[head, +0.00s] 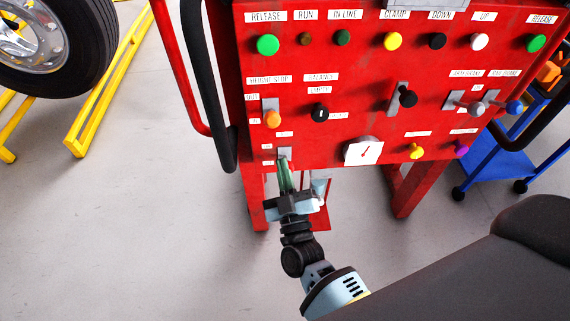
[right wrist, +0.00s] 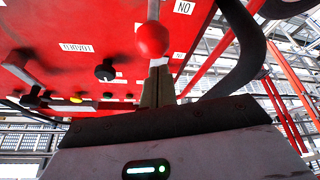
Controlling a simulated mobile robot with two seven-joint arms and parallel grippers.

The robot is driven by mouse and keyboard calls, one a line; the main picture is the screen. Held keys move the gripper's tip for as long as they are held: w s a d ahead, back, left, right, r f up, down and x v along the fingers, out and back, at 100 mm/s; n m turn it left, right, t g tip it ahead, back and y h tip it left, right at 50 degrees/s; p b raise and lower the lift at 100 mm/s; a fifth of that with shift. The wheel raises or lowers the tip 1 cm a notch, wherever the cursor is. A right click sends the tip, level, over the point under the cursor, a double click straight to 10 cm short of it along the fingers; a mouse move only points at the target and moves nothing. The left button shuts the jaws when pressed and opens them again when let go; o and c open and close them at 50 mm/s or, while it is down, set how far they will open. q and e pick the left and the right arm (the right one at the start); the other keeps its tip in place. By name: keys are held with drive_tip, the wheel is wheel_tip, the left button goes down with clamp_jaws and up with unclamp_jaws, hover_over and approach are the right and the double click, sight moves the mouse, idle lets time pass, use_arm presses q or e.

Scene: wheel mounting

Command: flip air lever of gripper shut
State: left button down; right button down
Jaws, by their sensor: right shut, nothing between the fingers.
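The red control panel (head: 350,95) faces me in the head view. On its lower left, an orange-knobbed lever (head: 273,118) sits on a grey plate. Below it is another grey plate (head: 284,153), partly hidden by my fingers. My right gripper (head: 285,168) is shut and empty, its fingertips just in front of this lower plate. My left gripper is out of view.
A black hose (head: 210,90) and red rail run down the panel's left side. A black-knobbed lever (head: 407,96) and a gauge (head: 363,151) are to the right. A wheel (head: 60,45) stands at upper left and a blue cart (head: 505,150) at right.

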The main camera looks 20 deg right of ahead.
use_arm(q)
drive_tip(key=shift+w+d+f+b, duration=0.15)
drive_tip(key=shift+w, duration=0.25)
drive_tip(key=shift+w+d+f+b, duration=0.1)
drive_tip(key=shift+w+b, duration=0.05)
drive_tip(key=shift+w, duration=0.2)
use_arm(e)
drive_tip(key=shift+d+f, duration=0.15)
drive_tip(key=shift+f, duration=0.35)
use_arm(q)
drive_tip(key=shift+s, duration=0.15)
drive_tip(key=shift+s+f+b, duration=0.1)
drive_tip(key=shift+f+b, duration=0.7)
drive_tip(key=shift+b, duration=0.1)
use_arm(e)
drive_tip(key=shift+s+f+t, duration=0.1)
drive_tip(key=shift+f+t, duration=0.2)
drive_tip(key=shift+f, duration=0.05)
